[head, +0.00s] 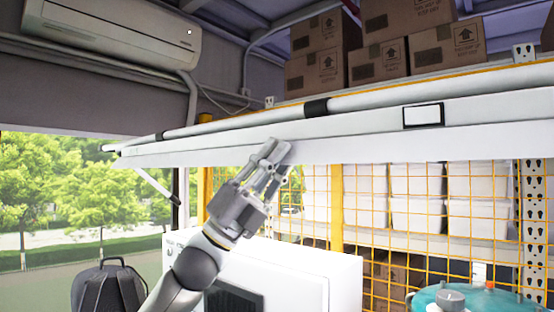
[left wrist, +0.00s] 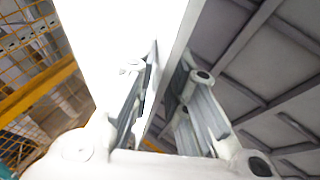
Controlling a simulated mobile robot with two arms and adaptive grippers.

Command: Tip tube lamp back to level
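The tube lamp is a long white fixture (head: 350,146) with a white tube (head: 230,124) along its top, crossing the head view. In the picture the tube slopes down toward the left; perspective leaves its true tilt unclear. Its right end runs out of view. My left gripper (head: 270,150) reaches up to the lamp's lower edge, left of its middle. In the left wrist view the white lamp (left wrist: 115,35) fills the top, and its edge runs between the closely set fingers of my left gripper (left wrist: 168,65). Contact at the fingertips is partly hidden. My right gripper is not visible.
A yellow wire grid (head: 375,215) and white bins (head: 413,218) stand behind, below the lamp. Cardboard boxes (head: 378,62) sit on a shelf above. A white machine (head: 310,270) stands below my arm. A backpack (head: 105,288) is at lower left.

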